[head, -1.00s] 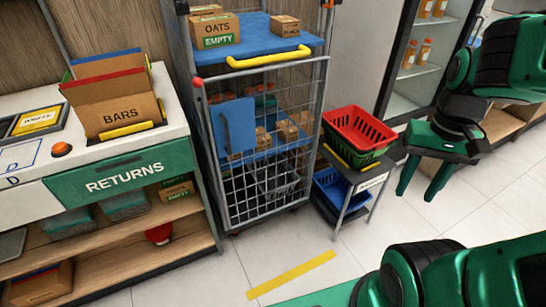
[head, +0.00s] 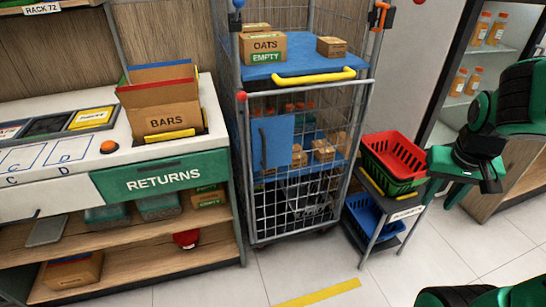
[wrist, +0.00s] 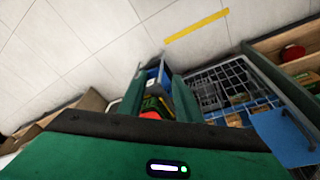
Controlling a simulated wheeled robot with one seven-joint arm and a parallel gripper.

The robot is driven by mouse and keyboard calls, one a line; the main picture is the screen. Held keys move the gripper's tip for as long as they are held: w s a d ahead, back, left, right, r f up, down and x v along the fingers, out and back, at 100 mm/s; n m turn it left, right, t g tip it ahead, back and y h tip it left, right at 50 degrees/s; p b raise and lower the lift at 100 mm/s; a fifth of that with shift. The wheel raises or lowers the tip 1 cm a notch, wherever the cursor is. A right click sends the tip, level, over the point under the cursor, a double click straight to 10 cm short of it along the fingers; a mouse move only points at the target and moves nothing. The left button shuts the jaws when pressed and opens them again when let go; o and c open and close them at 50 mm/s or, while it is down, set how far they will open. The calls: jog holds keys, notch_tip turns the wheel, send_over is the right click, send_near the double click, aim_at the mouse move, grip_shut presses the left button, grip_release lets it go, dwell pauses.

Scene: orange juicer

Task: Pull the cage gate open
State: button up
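The cage gate (head: 295,205) is the grey wire-mesh front of the tall roll cage and looks shut. A blue plate (head: 285,150) with a dark upright handle (head: 263,148) is on its left part. The gate mesh (wrist: 225,90) and blue plate (wrist: 285,136) also show at the right of the wrist view. My gripper (head: 446,180) is right of the cage, beyond the basket stand, apart from the gate. In the wrist view its two green fingers (wrist: 158,76) are spread with nothing held between them.
A stand with a red basket (head: 392,158) and a blue basket (head: 372,218) is between my gripper and the cage. The returns counter (head: 165,176) adjoins the cage's left. A glass-fronted cabinet (head: 470,75) is behind my arm. Floor in front is clear, with a yellow strip (head: 318,293).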

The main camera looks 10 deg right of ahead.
jog(key=w+a+f+n+t+h, duration=0.1)
jog(key=w+f+t, duration=0.1)
jog(key=w, duration=0.6)
jog(key=w+a+f+n+t, duration=0.2)
jog(key=w+f, duration=0.1)
jog(key=w, duration=0.5)
jog(key=n+t+y, duration=0.7)
jog(key=t+y, duration=0.3)
jog(key=t, duration=0.1)
send_over(265, 166)
jog(key=w, duration=0.1)
notch_tip(265, 166, down, 7)
jog(key=shift+f, duration=0.1)
grip_shut()
